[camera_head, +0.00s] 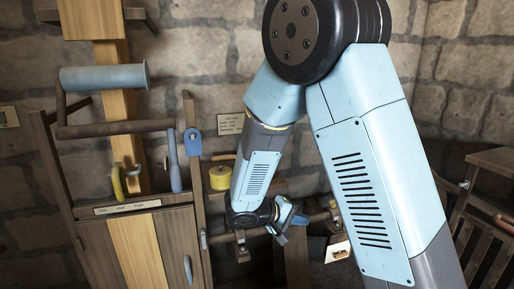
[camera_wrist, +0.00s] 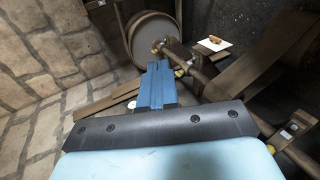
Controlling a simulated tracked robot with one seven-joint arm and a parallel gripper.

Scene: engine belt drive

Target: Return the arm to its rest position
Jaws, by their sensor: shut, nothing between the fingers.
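My light-blue arm fills the middle and right of the head view, bent at a large dark joint at the top. My gripper (camera_head: 284,216) is at the low end of the arm, partly hidden by the wrist. In the wrist view my gripper (camera_wrist: 158,68) shows as blue fingers close together, shut and empty. It points toward the wooden machinery and stone floor.
A wooden cabinet (camera_head: 140,250) with a blue cylinder (camera_head: 104,77) and blue-handled lever (camera_head: 174,160) stands at left. A yellow spool (camera_head: 219,178) is beside the arm. A wooden drum (camera_wrist: 152,38), shaft (camera_wrist: 205,82) and white card (camera_wrist: 213,45) lie ahead. Stone walls enclose the area.

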